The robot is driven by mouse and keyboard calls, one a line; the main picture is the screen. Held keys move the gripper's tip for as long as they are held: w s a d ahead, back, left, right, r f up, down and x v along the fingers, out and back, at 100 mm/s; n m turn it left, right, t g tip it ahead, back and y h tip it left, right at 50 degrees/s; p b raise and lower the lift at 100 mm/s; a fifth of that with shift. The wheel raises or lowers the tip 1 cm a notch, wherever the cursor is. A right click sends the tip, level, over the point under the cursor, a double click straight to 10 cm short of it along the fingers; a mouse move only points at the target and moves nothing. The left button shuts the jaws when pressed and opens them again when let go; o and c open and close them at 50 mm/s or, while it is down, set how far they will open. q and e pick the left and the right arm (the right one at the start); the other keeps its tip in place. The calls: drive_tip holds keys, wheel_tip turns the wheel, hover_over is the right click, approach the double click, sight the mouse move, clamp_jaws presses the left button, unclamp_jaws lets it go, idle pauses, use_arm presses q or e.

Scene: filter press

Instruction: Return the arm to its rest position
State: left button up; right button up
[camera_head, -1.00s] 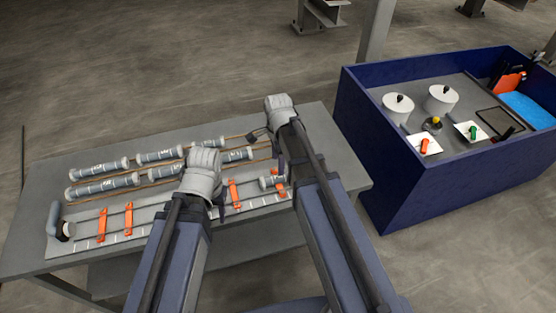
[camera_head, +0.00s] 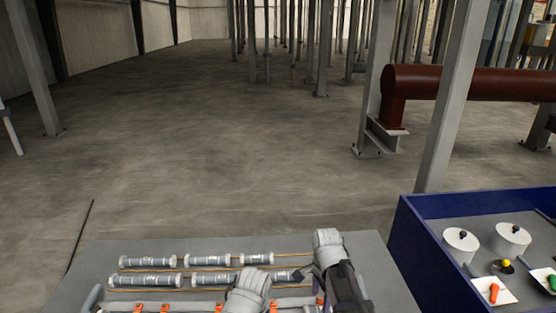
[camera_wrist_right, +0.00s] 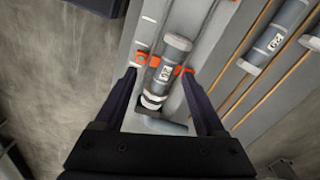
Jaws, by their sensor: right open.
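In the head view my left gripper (camera_head: 248,291) is over the front part of the grey table (camera_head: 90,262); its fingers are hidden behind the pale wrist. My right gripper (camera_head: 303,273) is over the table's right part, mostly hidden by its own wrist. In the right wrist view the right gripper's (camera_wrist_right: 160,80) fingers are spread apart. A grey labelled cylinder (camera_wrist_right: 166,70) shows between them, lying beside an orange clip (camera_wrist_right: 141,58) on the jig. The fingers do not hold it.
Several grey cylinders (camera_head: 148,262) lie in rows between brown rods on the table. A blue bin (camera_head: 420,250) with white cylinders (camera_head: 510,239) stands at the right. Grey posts (camera_head: 455,100) and a dark red pipe (camera_head: 460,83) are behind.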

drive_tip(key=s+a+n, duration=0.4)
drive_tip(key=s+n, duration=0.2)
drive_tip(key=n, duration=0.3)
drive_tip(key=s+a+n+h, duration=0.1)
drive_tip(key=s+a+n, duration=0.3)
drive_tip(key=n, duration=0.5)
drive_tip(key=shift+s+a, duration=0.2)
drive_tip(key=shift+s, duration=1)
